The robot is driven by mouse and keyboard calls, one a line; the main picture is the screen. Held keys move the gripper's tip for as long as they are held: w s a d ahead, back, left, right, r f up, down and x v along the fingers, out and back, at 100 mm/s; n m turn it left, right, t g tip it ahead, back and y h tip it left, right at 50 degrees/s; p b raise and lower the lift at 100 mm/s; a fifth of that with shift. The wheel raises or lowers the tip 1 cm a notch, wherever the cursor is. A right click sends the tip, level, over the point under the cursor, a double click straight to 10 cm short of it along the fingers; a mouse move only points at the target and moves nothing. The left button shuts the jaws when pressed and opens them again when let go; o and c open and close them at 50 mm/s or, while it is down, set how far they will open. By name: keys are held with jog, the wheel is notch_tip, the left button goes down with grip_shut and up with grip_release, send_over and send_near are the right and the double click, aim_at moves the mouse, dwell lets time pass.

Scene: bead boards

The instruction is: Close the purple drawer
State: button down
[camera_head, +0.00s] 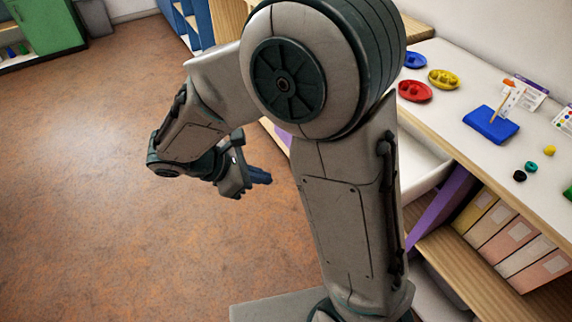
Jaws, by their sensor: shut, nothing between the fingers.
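The purple drawer (440,208) stands pulled out under the white-topped counter, right of my arm. Its purple front shows as a slanted strip, and part of its pale inside (423,165) shows above it. A small purple patch also shows left of my upper arm link. My arm hides the middle of the drawer. My gripper (262,177) is shut and empty, left of the drawer and over the open floor. It appears apart from the drawer front.
The counter (463,105) holds red, yellow and blue trays, a blue board (490,124) with a peg, and loose beads. File boxes (505,238) stand on the shelf below. A green cabinet (45,25) is at the far left. The brown floor (90,180) is clear.

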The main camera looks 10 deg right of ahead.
jog(key=w+d+f+n+t+b, duration=0.1)
jog(key=w+d+f+n, duration=0.2)
jog(key=w+d+f, duration=0.2)
jog(key=shift+d+f+t+h+b, duration=0.35)
jog(key=shift+d+f, duration=0.5)
jog(key=shift+d, duration=0.55)
